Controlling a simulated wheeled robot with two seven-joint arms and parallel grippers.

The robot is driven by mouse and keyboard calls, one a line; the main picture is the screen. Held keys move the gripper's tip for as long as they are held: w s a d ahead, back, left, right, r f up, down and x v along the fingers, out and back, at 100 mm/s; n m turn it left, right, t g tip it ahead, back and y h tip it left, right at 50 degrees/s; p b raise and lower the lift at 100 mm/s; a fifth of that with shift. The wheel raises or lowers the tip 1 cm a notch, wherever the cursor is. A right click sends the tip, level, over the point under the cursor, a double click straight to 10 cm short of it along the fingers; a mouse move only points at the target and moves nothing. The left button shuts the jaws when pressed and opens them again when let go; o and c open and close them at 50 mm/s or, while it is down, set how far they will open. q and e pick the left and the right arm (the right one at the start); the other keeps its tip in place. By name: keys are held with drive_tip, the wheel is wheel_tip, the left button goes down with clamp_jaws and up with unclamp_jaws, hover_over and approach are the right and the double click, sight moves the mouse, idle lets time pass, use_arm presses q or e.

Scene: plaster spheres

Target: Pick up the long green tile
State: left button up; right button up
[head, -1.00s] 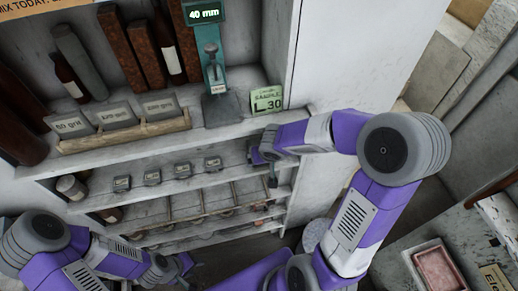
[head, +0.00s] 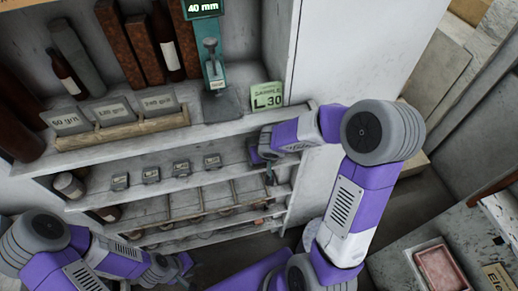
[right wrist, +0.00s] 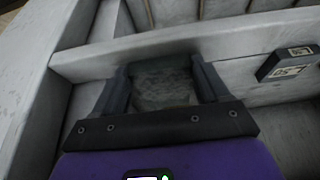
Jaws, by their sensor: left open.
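I cannot pick out the long green tile for certain. In the right wrist view, a dull grey-green mottled patch (right wrist: 162,88) fills the gap between the fingers of my right gripper (right wrist: 162,82). It could be a tile, but whether the fingers touch it is unclear. In the head view, my right gripper (head: 264,158) is at the right end of the middle shelves, below the upper shelf edge. My left gripper (head: 178,268) is open and low at the left, in front of the lower shelves, away from the right one.
A green sample card (head: 266,96) stands on the upper shelf (head: 225,130), beside a teal gauge (head: 212,65). Small labelled blocks (head: 181,167) line the shelf below. Divided compartments (head: 190,205) lie lower. A pink tray (head: 440,270) is at the lower right.

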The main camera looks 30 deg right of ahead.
drive_tip(key=c, duration=0.7)
drive_tip(key=shift+r, duration=0.1)
